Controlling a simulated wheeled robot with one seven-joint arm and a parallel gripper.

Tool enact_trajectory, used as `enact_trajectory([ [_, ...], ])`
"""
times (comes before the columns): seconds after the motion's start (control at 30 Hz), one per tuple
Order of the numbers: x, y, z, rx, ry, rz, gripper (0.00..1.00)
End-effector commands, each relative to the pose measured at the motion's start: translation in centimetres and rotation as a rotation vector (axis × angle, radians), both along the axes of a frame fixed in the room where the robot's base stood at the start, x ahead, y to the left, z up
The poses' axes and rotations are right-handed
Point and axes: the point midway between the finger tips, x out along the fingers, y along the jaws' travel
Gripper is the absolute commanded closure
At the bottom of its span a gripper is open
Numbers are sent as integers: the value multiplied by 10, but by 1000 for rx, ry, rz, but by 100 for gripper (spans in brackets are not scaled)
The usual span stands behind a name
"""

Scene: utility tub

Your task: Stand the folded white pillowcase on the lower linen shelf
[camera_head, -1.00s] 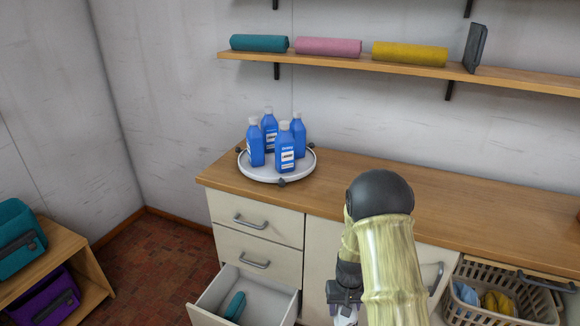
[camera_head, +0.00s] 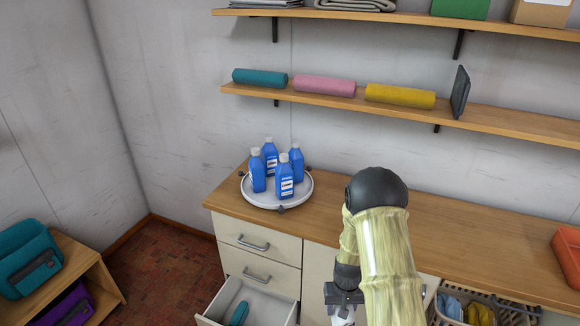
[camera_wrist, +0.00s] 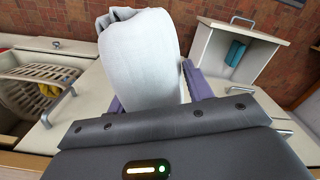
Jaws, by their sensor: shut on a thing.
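The folded white pillowcase (camera_wrist: 140,55) shows in the wrist view as a thick, rounded roll between the fingers of my gripper (camera_wrist: 155,92), which is shut on it. In the head view my gripper (camera_head: 343,298) hangs low in front of the counter, and only a small bit of white shows at the bottom edge. The lower linen shelf (camera_head: 300,98) is on the back wall, far above my gripper. It holds a teal roll (camera_head: 260,77), a pink roll (camera_head: 324,86), a yellow roll (camera_head: 400,95) and an upright dark bookend (camera_head: 460,92) right of them.
A round white tray (camera_head: 262,202) with several blue bottles stands on the counter's left. An open drawer (camera_head: 262,295) is below, with a teal item inside. A basket of cloths (camera_head: 520,315) is at lower right. The upper shelf (camera_head: 400,18) overhangs. Shelf space right of the bookend is bare.

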Motion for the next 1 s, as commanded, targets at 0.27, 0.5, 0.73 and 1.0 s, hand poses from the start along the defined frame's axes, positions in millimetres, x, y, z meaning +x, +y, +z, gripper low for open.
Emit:
enact_trajectory([
  [0.27,-2,0,27,2,-1,-1,90],
  [0.5,-2,0,26,2,-2,-2,90],
  [0.73,-2,0,26,2,-2,-3,90],
  [1.0,-2,0,26,2,-2,-1,90],
])
